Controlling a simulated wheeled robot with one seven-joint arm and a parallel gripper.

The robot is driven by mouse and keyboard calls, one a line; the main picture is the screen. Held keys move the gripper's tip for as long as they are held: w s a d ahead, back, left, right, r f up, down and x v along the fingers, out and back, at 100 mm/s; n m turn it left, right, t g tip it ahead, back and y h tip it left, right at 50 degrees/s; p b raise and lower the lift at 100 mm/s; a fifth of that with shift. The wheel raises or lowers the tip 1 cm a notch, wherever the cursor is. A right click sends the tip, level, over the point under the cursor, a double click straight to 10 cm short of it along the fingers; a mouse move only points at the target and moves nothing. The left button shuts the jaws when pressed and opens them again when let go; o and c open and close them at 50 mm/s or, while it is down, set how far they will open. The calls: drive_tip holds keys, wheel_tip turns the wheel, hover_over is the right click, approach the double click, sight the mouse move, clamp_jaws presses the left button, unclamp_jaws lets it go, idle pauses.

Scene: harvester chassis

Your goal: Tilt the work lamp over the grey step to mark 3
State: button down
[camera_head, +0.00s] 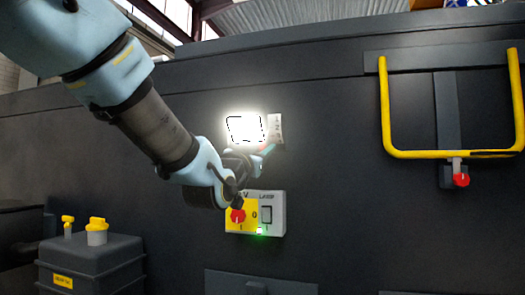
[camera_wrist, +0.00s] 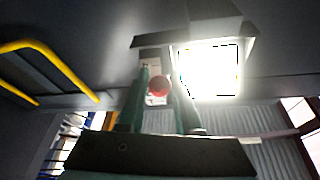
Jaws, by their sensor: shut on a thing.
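The work lamp (camera_head: 245,128) is lit on the dark wall, its face a bright white rectangle. It also shows in the wrist view (camera_wrist: 212,72), under a dark hood. A pale mark plate (camera_head: 276,128) sits just right of it; its figures are too small to read, so I cannot tell which mark the lamp is at. My gripper (camera_head: 264,151) is at the lamp's lower right. In the wrist view its fingers (camera_wrist: 161,88) are shut on a red knob (camera_wrist: 157,86) beside the lamp face. The knob is hidden in the head view.
Below my gripper is a yellow and grey switch box (camera_head: 268,215) with a red knob and a green light. A yellow rail (camera_head: 450,153) with a red-tipped latch (camera_head: 461,180) is at right. A grey tank (camera_head: 90,262) stands lower left. Grey panels (camera_head: 260,283) show at the bottom edge.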

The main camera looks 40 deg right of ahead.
drive_tip(key=c, duration=0.6)
unclamp_jaws()
drive_tip(key=b+v, duration=0.3)
drive_tip(key=v, duration=0.7)
drive_tip(key=shift+s+a, duration=0.25)
drive_tip(key=shift+a, duration=0.1)
drive_tip(key=shift+f, duration=0.15)
